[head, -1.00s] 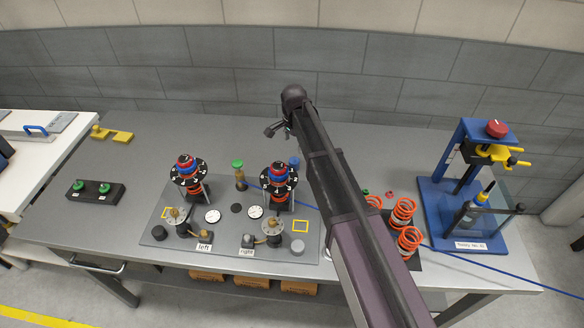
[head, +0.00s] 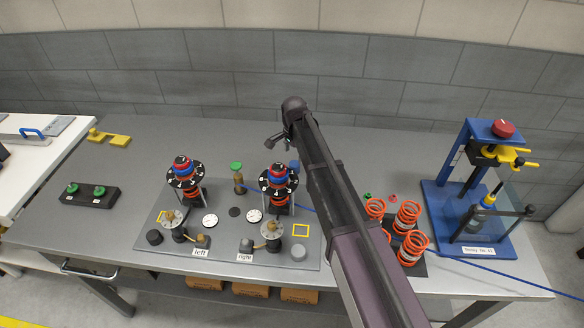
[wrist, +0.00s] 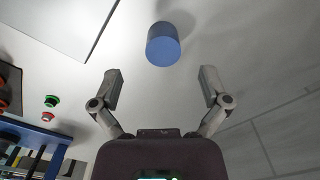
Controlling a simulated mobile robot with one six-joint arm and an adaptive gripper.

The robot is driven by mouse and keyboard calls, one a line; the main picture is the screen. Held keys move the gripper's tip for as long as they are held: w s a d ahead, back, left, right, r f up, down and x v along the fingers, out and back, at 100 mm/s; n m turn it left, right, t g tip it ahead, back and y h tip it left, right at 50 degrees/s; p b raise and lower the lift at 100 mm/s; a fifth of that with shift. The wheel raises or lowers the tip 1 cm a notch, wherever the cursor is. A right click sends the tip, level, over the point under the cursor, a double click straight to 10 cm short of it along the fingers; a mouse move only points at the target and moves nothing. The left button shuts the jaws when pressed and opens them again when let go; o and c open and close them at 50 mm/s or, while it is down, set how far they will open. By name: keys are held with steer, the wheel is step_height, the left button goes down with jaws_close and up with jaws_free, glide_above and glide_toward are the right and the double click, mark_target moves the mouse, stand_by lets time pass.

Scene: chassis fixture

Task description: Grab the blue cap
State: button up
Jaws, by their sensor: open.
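The blue cap (wrist: 163,45) is a short, plain blue cylinder on the grey surface, ahead of my gripper (wrist: 160,86) in the wrist view. It is centred between the two fingers' lines but lies beyond their tips, apart from both. My gripper is open and empty. In the head view the blue cap (head: 295,166) shows small behind the right spring assembly, beside my arm. My gripper (head: 279,140) hangs over the bench behind that assembly, and its fingers are small there.
The right spring assembly (head: 278,178) and a green-topped brass part (head: 237,176) stand close by. The left assembly (head: 184,174) is farther left. Orange springs (head: 408,216) and a blue press (head: 472,190) are at right. The bench's back strip is clear.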

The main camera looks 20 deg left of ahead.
mark_target(294, 164)
steer(key=shift+w+f+b, duration=0.2)
steer(key=shift+f+b, duration=2.4)
steer(key=c, duration=0.8)
